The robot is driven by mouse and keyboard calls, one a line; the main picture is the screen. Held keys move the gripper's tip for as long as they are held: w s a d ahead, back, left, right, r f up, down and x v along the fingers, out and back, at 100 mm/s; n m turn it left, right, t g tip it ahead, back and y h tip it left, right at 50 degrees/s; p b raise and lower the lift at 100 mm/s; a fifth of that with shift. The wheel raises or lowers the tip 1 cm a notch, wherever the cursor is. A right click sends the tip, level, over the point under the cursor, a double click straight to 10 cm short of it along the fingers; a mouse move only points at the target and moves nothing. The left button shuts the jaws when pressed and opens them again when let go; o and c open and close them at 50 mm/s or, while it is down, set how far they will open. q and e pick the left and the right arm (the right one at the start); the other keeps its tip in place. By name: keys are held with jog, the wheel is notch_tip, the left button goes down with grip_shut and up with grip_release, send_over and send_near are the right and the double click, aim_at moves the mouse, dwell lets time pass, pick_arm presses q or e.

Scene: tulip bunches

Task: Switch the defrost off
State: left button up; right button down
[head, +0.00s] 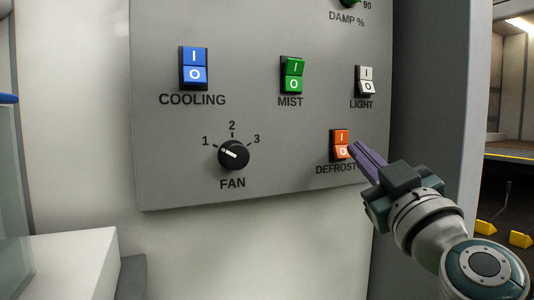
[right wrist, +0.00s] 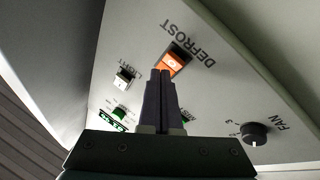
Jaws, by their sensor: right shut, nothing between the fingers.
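The orange defrost switch (head: 340,140) is a rocker with an I half on top and an O half below, above the word DEFROST on the grey panel (head: 200,120). My right gripper (head: 353,150) is shut and empty, its purple fingertips right at the lower O half. I cannot tell whether they touch it. In the right wrist view the defrost switch (right wrist: 173,61) lies just beyond the closed fingertips (right wrist: 160,74), which hide part of it. The O half looks brighter than the I half in the head view. My left gripper is not in view.
A blue cooling switch (head: 194,68), a green mist switch (head: 292,75) and a white light switch (head: 366,80) sit above. A black fan knob (head: 233,154) is left of the defrost switch. A white block (head: 70,262) stands at lower left.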

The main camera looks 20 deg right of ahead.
dwell(0.4)
jog(key=shift+w+f, duration=0.15)
jog(key=shift+w, duration=0.25)
dwell(0.4)
jog(key=shift+w+a+f, duration=0.1)
jog(key=shift+w+f, duration=0.1)
jog(key=shift+w, duration=0.2)
dwell(0.4)
